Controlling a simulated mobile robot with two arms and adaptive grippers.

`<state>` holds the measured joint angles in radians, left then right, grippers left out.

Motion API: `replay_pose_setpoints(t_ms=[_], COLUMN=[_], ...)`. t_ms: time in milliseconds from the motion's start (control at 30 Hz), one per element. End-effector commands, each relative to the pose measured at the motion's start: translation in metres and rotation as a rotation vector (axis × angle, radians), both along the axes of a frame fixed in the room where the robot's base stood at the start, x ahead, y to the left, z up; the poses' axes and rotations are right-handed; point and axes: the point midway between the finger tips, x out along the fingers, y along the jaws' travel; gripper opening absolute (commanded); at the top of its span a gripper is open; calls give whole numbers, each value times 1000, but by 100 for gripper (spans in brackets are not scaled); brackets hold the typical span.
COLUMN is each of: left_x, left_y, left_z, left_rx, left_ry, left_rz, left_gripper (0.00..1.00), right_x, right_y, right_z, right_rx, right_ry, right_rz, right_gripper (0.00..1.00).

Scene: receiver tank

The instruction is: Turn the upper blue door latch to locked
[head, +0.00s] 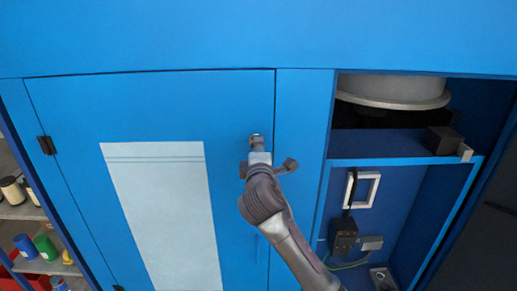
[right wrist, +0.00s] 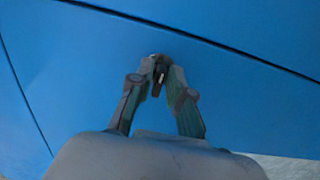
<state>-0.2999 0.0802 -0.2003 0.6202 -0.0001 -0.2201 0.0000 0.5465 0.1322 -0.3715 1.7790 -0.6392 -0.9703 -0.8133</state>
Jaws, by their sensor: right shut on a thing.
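The blue cabinet door (head: 235,105) is closed flush with its frame in the head view. The upper latch (head: 256,138) is a small metal piece near the door's upper right edge, mostly hidden by my right gripper (head: 258,152). In the right wrist view, the fingers of my right gripper (right wrist: 159,68) close on the small dark latch (right wrist: 159,78). How far the latch is turned cannot be clearly told. My left gripper is not in view.
A pale panel (head: 160,210) covers part of the door. A black hinge (head: 46,145) sits at its left edge. To the right is an open compartment with a white tank (head: 392,90) and a black box (head: 343,236). Shelves with coloured cans (head: 45,246) stand at the left.

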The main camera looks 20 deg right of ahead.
Motion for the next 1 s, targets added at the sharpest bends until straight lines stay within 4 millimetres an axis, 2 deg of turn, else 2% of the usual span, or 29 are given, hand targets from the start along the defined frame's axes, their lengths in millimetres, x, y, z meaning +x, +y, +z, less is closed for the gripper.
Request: replay_pose_setpoints(t_ms=[233,267,333,367,733,867,1000], left_x=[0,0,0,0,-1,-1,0], left_y=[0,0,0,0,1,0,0], left_z=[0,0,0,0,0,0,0], left_rx=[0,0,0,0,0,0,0], left_ry=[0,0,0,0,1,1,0], left_rz=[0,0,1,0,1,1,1], left_gripper=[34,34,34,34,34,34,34], right_x=[0,0,0,0,-5,-22,-52], right_y=[0,0,0,0,2,7,16], right_z=[-1,-1,-1,-1,-1,-1,-1], right_rx=[1,1,1,1,-1,-1,1], right_ry=[2,2,2,2,1,1,2], right_rz=[-1,-1,-1,-1,0,1,3], right_gripper=[0,20,32,34,34,34,34])
